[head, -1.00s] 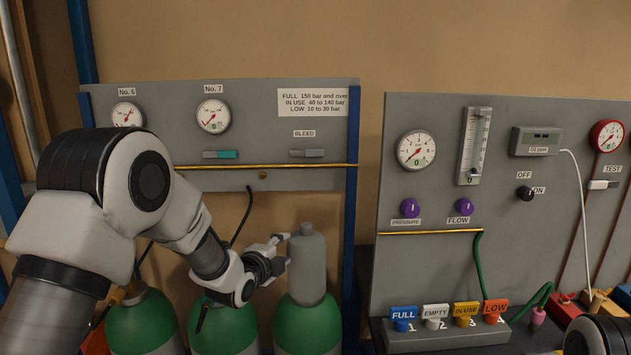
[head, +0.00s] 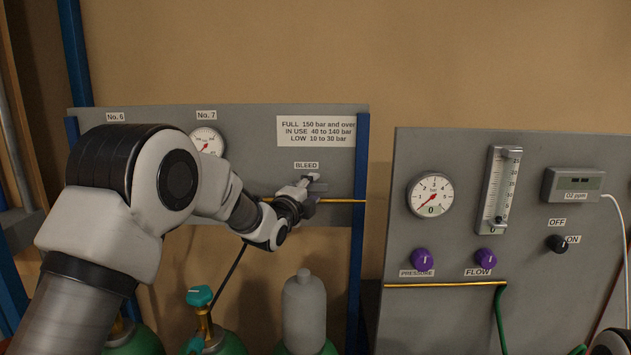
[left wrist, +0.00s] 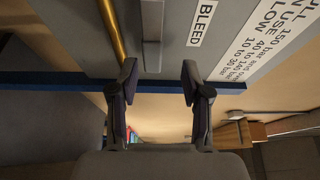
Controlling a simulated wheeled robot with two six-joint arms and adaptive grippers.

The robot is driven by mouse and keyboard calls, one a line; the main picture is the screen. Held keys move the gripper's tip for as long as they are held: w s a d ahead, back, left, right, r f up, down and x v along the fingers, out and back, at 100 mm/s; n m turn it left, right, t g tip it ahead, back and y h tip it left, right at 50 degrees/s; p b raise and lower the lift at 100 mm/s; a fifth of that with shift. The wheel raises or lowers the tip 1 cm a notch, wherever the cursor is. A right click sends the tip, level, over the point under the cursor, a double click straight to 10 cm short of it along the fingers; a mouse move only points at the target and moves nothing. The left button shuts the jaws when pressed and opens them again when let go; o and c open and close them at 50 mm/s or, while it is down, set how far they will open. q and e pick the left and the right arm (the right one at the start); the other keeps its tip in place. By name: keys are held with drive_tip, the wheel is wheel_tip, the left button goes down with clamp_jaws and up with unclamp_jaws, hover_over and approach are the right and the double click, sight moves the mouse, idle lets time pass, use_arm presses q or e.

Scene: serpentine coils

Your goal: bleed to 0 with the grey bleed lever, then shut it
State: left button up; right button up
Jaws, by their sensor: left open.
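The grey bleed lever (head: 319,187) is on the left panel under the BLEED label (head: 306,166). My left gripper (head: 308,193) is in front of it and hides much of it. In the left wrist view, the lever (left wrist: 152,35) lies parallel to its label. My left gripper (left wrist: 160,77) is open there, its fingertips either side of the lever's near end, with no clear contact. The No. 7 gauge (head: 207,140) is partly hidden by my left arm. Its reading is too small to tell. The No. 6 gauge is hidden. My right gripper is out of view.
A brass pipe (head: 345,201) runs along the panel just below the lever. A blue post (head: 361,165) borders the panel on the right. A grey-capped cylinder (head: 304,312) and a teal valve (head: 200,296) stand below. The right panel (head: 410,300) carries gauges and purple knobs.

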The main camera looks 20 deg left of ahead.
sight(317, 189)
use_arm(q)
drive_tip(key=w, duration=0.2)
drive_tip(key=w+f, duration=0.1)
drive_tip(key=shift+w+d+f, duration=0.1)
drive_tip(key=shift+w+d, duration=0.1)
drive_tip(key=shift+w, duration=0.15)
drive_tip(key=shift+s, duration=0.25)
drive_tip(key=shift+s+r, duration=0.25)
drive_tip(key=shift+r, duration=0.05)
drive_tip(key=shift+c, duration=1)
drive_tip(key=shift+a, duration=0.1)
clamp_jaws()
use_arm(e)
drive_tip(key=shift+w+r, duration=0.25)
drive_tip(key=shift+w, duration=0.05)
